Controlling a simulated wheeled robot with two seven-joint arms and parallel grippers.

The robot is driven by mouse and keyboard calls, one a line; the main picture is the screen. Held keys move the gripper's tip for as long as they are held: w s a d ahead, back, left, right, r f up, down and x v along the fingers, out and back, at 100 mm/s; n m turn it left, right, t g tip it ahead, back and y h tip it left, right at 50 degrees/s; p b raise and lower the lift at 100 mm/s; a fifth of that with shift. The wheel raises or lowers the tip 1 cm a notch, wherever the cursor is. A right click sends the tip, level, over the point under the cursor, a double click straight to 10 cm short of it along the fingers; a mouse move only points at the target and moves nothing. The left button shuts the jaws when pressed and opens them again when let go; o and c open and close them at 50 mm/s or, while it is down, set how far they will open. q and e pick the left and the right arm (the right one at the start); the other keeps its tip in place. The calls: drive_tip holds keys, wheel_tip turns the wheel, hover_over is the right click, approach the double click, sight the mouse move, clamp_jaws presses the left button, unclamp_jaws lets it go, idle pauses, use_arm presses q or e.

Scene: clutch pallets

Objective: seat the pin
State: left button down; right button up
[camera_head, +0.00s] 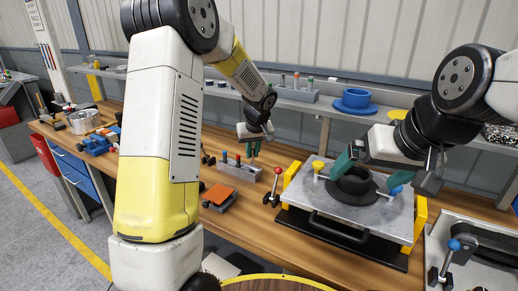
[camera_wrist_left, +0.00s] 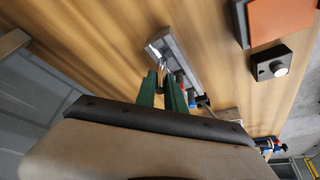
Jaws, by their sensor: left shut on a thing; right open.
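My left gripper (camera_head: 253,150) is over the grey pin rack (camera_head: 243,171) on the bench. It also shows in the left wrist view (camera_wrist_left: 160,76), its green fingers shut on a small metallic pin (camera_wrist_left: 161,68), mostly hidden between them. Pins with red and blue tops stand in the rack (camera_wrist_left: 168,46). My right gripper (camera_head: 387,173) is open over the grey pallet plate (camera_head: 330,209), its teal fingers on either side of the black clutch ring (camera_head: 354,187). A yellow-topped pin (camera_head: 318,165) and a blue-topped pin (camera_head: 396,191) stand on the plate.
A red-topped lever (camera_head: 277,176) stands between rack and pallet. An orange block (camera_head: 219,194) lies in front of the rack. Yellow brackets (camera_head: 419,218) flank the pallet, and a second pallet (camera_head: 462,262) is at the right.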

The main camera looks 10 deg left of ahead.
sight(253, 159)
use_arm(q)
drive_tip(key=shift+f, duration=0.25)
drive_tip(key=shift+f, duration=0.35)
drive_tip(key=shift+f, duration=1.6)
idle(0.6)
drive_tip(key=c, duration=0.9)
unclamp_jaws()
drive_tip(key=shift+c, duration=0.2)
drive_tip(key=shift+r, duration=3.55)
